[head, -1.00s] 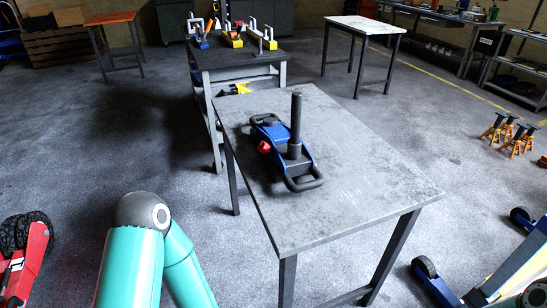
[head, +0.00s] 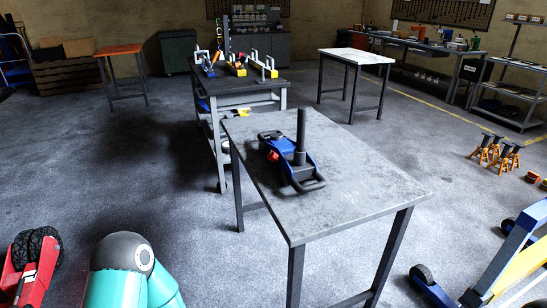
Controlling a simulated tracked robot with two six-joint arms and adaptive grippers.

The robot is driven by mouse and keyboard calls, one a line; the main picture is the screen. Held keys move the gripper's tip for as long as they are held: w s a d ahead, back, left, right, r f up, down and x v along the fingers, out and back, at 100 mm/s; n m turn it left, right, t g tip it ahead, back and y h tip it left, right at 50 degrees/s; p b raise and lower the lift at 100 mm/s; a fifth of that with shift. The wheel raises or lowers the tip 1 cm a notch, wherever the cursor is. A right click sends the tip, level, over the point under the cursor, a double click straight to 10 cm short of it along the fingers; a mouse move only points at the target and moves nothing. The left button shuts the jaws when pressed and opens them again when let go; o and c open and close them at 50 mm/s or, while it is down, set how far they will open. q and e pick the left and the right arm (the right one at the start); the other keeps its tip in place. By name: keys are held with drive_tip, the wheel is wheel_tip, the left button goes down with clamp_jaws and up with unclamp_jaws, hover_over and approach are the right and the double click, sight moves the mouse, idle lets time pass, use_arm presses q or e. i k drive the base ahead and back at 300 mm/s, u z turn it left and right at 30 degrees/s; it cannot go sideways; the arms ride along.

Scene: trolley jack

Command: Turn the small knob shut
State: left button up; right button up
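A small blue trolley jack (head: 290,160) with a black upright post and black handles sits on the grey metal table in front of me. A small red knob (head: 272,156) shows on the left side of the jack; how far it is turned cannot be told. My teal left arm shows at the bottom left, well short of the table, and its gripper is out of view. My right gripper is not in view either.
The grey table (head: 375,190) is bare around the jack. A dark workbench (head: 245,85) with clamps stands behind it. A white-topped table (head: 355,57) and orange jack stands (head: 495,152) are to the right. A blue and yellow machine (head: 510,255) stands at lower right, a red wheeled one (head: 35,265) at lower left.

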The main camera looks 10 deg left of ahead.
sight(272, 156)
drive_tip(key=u, duration=0.1)
drive_tip(key=i, duration=0.9)
drive_tip(key=z, duration=0.1)
